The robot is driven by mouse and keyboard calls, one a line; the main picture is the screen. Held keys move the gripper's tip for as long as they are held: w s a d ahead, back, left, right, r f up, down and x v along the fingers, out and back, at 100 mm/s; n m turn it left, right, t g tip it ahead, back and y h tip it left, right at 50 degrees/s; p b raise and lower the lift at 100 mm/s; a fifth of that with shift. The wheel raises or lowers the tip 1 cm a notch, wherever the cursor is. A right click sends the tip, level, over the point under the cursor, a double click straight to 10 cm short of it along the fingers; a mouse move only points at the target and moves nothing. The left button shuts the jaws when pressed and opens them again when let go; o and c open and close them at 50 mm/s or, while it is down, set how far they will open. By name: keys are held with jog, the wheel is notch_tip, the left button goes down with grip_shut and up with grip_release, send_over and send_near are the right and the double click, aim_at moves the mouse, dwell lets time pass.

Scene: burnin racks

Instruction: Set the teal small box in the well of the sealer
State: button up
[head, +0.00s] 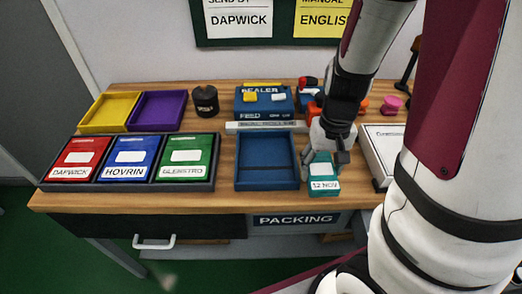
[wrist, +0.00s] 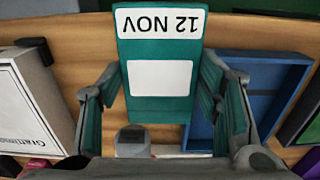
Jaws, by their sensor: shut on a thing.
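The teal small box (head: 324,187), labelled "12 NOV", is at the table's front, right of the blue sealer's tray-like well (head: 267,186). My gripper (head: 325,160) is shut on its sides from above. In the wrist view the teal box (wrist: 160,50) sits between the two fingers of my gripper (wrist: 160,105), its label upside down. I cannot tell whether the box touches the table. The sealer's upper body (head: 262,107) stands behind the well, with yellow and white buttons. The well looks empty; part of it (wrist: 262,78) also shows in the wrist view.
A white box (head: 384,150) stands close on the right. A dark rack (head: 135,187) with red, blue and green bins is on the left. Yellow (head: 108,110) and purple (head: 157,110) trays and a black canister (head: 205,101) are behind. A pale roller bar (head: 266,127) crosses behind the well.

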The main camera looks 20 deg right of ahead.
jog(key=shift+w+a, duration=0.25)
jog(key=shift+w, duration=0.35)
jog(key=w+a, duration=0.2)
jog(key=w, duration=0.2)
jog(key=w+a+f, duration=0.1)
jog(key=w+a, duration=0.2)
jog(key=w, duration=0.1)
jog(key=w+a, duration=0.3)
jog(key=w, duration=0.1)
jog(key=shift+w+a+f, duration=0.15)
jog(key=shift+a+f, duration=0.1)
jog(key=shift+w+a, duration=0.1)
jog(key=shift+f, duration=1.75)
jog(key=shift+f+b, duration=0.15)
jog(key=shift+b, duration=0.15)
jog(key=o, duration=1.2)
jog(key=shift+o, duration=0.2)
